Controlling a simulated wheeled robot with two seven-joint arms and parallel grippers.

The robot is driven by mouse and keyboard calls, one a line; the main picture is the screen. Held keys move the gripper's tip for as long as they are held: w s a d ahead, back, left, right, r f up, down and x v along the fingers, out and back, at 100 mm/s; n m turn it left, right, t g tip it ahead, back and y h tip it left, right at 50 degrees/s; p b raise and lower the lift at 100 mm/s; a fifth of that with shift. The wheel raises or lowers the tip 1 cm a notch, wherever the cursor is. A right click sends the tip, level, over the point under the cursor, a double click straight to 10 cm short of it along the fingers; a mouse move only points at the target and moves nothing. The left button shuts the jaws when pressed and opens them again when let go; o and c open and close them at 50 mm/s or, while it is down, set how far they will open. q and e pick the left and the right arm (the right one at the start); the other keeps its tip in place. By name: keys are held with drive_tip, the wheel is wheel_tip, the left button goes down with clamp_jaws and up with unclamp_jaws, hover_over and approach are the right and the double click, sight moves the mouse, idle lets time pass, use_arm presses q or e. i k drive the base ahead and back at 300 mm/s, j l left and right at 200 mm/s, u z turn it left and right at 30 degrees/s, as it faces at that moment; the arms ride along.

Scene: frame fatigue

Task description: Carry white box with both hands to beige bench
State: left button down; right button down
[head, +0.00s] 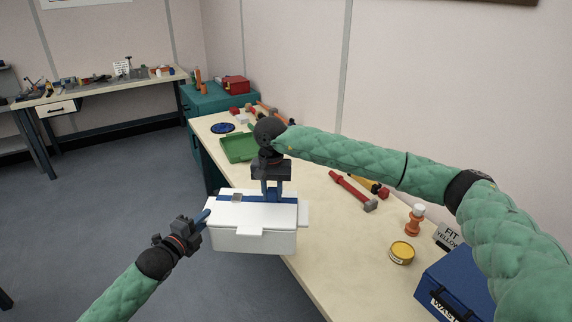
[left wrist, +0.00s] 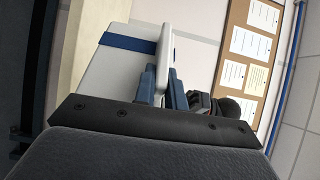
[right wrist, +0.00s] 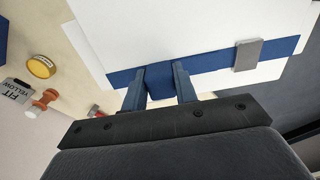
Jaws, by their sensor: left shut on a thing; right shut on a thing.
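The white box (head: 252,238) has a lid and a blue band across it. It is in the middle of the head view, overlapping the left edge of the near beige-topped bench (head: 325,235). I cannot tell whether it touches the bench. My left gripper (head: 206,216) is shut on the box's left end; its wrist view shows the white side (left wrist: 105,75) close up. My right gripper (head: 271,190) is shut on the box's far side at the band; its wrist view shows the white top (right wrist: 190,30) and a grey clasp (right wrist: 247,54).
The near bench carries a green tray (head: 240,148), red hammer (head: 352,190), yellow tin (head: 401,252), orange-and-white piece (head: 415,220), "FIT YELLOW" sign (head: 447,236) and blue box (head: 452,285). Another beige-topped bench (head: 100,90) stands at back left, across open grey floor (head: 110,185).

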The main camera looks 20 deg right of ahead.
sight(273, 184)
drive_tip(key=i, duration=1)
drive_tip(key=i+j+z, duration=0.1)
drive_tip(key=i+z, duration=0.3)
drive_tip(key=i, duration=0.15)
